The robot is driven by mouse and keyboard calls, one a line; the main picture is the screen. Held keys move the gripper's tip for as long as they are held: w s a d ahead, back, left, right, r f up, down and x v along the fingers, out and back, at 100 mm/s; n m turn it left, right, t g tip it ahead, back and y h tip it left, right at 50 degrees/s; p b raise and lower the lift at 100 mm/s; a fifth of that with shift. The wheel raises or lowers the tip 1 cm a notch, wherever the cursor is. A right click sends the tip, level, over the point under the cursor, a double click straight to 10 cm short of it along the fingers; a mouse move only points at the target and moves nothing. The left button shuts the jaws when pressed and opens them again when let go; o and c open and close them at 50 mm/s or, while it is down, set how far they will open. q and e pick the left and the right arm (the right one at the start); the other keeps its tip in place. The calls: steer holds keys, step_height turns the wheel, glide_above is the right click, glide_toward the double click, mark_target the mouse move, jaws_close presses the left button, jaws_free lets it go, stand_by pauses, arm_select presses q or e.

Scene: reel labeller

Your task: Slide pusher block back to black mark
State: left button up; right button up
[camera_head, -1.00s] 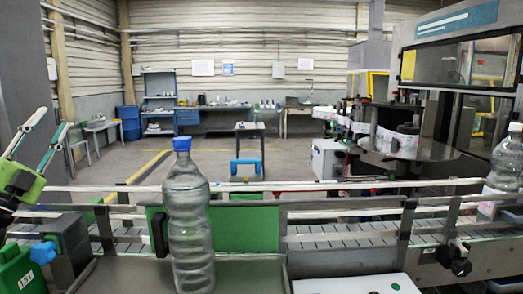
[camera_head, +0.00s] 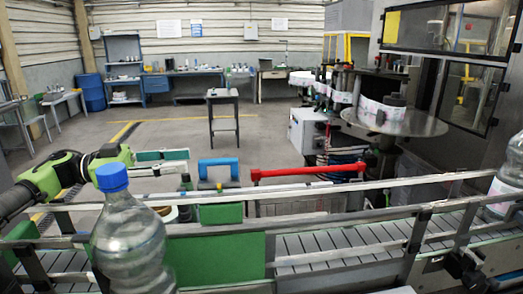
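A green block with a blue handle (camera_head: 218,164) stands just behind the conveyor's rear rail, left of centre; I take it for the pusher block. Its lower part is hidden by the rail and green panel. My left gripper (camera_head: 188,162) reaches in from the left, beyond the bottle, with its two fingers pointing right toward the blue handle. The fingers are apart with nothing visible between them. They end a little short of the handle in the picture; the depth gap is hard to tell. I cannot make out the black mark.
A clear bottle with a blue cap (camera_head: 128,230) stands in front, near my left arm. The railed conveyor (camera_head: 340,245) crosses the foreground. A red bar (camera_head: 308,172) lies right of the blue handle. Another bottle (camera_head: 505,180) stands at the right edge. Open floor lies behind.

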arm_select(q)
steer(key=p, duration=0.2)
glide_toward(233, 159)
steer(key=d, duration=0.3)
steer(key=shift+w+d+r+n, duration=0.3)
steer(key=shift+d+n, duration=0.1)
steer(key=p+x, duration=0.1)
steer(key=x, duration=0.2)
steer(key=p+x, duration=0.1)
steer(key=x, duration=0.2)
steer(key=shift+w+f, duration=0.15)
steer(key=shift+f, duration=0.05)
steer(key=shift+d+f, duration=0.1)
steer(key=shift+d, duration=0.65)
steer(key=shift+w, duration=0.1)
arm_select(e)
steer(key=r, duration=0.4)
steer(key=shift+s+a+r, duration=0.2)
steer(key=shift+a, duration=0.15)
arm_select(q)
steer(key=shift+c, duration=0.4)
arm_select(e)
steer(key=shift+w, duration=0.1)
arm_select(q)
jaws_close()
